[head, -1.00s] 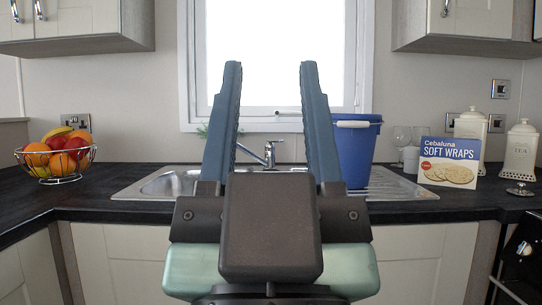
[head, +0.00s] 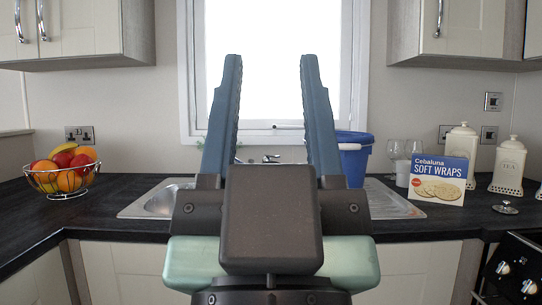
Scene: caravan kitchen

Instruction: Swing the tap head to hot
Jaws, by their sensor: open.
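The chrome tap (head: 270,158) stands at the back of the sink, below the window. Only a small top part of it shows between my fingers; its body and spout are hidden behind my gripper. My gripper (head: 271,75) is in the middle of the head view, its two blue fingers upright, wide apart and empty. The tap appears between the fingers, farther off, and I see no contact. The sink (head: 158,203) shows at its left bowl; its middle is hidden by my gripper.
A blue bucket (head: 354,162) stands behind the right finger. A wraps box (head: 438,180), glasses (head: 397,152) and cream canisters (head: 508,166) stand to the right. A wire fruit bowl (head: 62,188) is at the left. The dark worktop (head: 100,205) is clear left of the sink.

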